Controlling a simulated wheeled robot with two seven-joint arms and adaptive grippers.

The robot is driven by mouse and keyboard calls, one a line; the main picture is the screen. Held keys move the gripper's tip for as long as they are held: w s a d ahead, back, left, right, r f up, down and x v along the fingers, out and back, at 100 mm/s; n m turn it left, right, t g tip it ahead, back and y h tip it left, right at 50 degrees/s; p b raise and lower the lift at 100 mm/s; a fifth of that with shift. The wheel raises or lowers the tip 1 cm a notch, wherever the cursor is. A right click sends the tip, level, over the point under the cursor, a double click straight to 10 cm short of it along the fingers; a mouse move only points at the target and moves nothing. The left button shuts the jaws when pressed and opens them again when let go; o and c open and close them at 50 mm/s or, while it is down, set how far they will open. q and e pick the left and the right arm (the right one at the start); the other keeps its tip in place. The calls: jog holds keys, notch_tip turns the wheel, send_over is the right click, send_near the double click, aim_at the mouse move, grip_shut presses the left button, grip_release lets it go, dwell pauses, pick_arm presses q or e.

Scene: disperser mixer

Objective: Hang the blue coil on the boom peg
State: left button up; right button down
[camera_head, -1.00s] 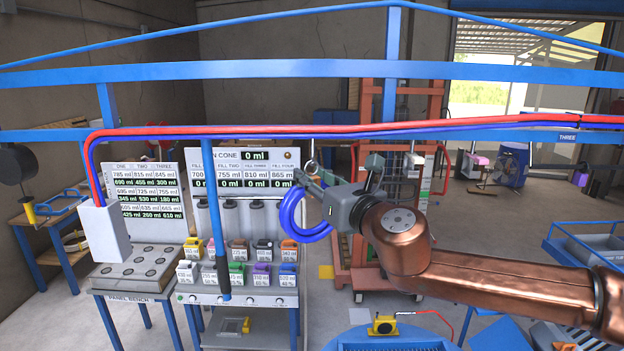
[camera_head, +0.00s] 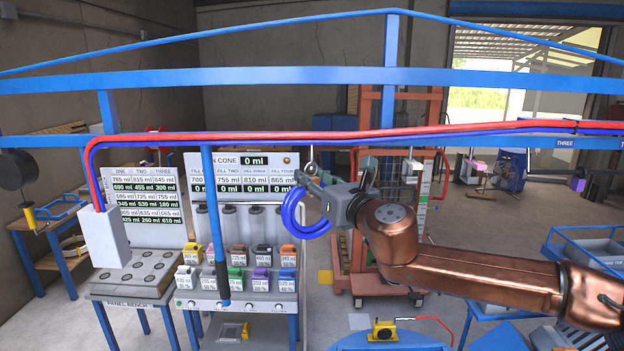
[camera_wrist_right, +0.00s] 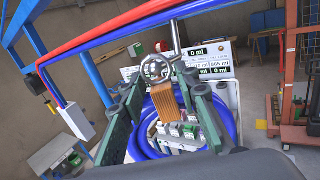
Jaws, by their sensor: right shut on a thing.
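The blue coil (camera_head: 304,213) hangs from my right gripper (camera_head: 305,181), left of the copper-coloured arm. In the right wrist view the coil (camera_wrist_right: 222,118) shows below and between the green fingers of the gripper (camera_wrist_right: 158,90). An orange-brown strap (camera_wrist_right: 163,103) and a shiny metal ring (camera_wrist_right: 157,68) sit between these fingers, which are shut on the coil's strap end. The blue boom (camera_head: 250,71) crosses above, with red and blue hoses below it. My left gripper is not in view.
A filling panel (camera_head: 243,165) with several small coloured containers stands behind the coil. A panel bench (camera_head: 135,272) is at left. An orange rack (camera_head: 385,250) stands behind my right arm. A blue post (camera_head: 213,220) rises left of the coil.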

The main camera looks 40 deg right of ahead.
jog(key=shift+w+d+r, duration=0.15)
jog(key=shift+w+d, duration=0.4)
jog(key=shift+w, duration=0.05)
jog(key=shift+w+d+f, duration=0.4)
jog(key=shift+w+f, duration=0.15)
jog(key=shift+f, duration=0.2)
